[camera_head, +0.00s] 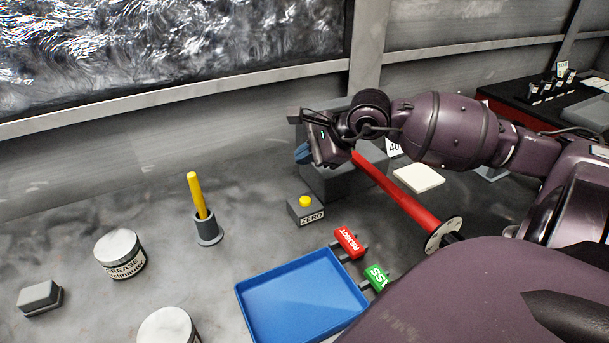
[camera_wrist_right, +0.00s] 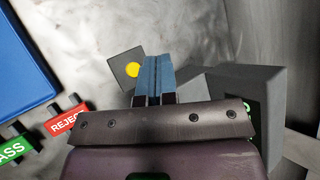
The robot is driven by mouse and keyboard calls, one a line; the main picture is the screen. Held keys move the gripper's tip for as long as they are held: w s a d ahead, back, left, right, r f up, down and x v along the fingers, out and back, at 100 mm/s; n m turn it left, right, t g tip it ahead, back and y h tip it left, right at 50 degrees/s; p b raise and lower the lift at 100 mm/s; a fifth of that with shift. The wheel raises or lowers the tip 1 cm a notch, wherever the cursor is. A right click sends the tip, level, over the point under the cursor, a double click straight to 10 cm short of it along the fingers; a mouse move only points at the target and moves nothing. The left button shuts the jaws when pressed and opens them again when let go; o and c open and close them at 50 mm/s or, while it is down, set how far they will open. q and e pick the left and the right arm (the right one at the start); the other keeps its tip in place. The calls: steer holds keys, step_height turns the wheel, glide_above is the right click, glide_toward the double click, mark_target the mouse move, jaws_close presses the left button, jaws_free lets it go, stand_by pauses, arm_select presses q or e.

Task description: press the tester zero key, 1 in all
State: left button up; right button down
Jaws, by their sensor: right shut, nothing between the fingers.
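The zero key is a small grey box (camera_head: 301,214) labelled ZERO with a round yellow button (camera_head: 305,201) on top. It stands on the grey bench, and the button (camera_wrist_right: 132,69) also shows in the right wrist view, just left of my fingertips. My right gripper (camera_head: 302,153) is shut and empty, with its blue fingers above and behind the box in the head view. The shut fingers (camera_wrist_right: 158,62) look apart from the button. A larger grey block (camera_head: 342,182), perhaps the tester, stands beside the key, partly hidden by my arm. My left gripper is out of view.
A blue tray (camera_head: 245,294) lies in front, with red REJECT (camera_head: 348,242) and green PASS (camera_head: 377,276) tags beside it. A yellow-handled tool stands in a grey holder (camera_head: 208,229). A grease tin (camera_head: 121,254) is at left.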

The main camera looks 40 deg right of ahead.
mark_target(305, 201)
step_height(305, 201, down, 8)
steer(key=b, duration=0.4)
steer(key=shift+f, duration=0.2)
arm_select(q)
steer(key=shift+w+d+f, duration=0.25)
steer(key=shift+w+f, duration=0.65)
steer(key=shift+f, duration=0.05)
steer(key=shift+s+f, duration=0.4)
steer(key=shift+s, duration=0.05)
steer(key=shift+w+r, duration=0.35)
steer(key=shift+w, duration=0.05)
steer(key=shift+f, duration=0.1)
arm_select(e)
steer(key=shift+f, duration=0.1)
steer(key=shift+f, duration=0.35)
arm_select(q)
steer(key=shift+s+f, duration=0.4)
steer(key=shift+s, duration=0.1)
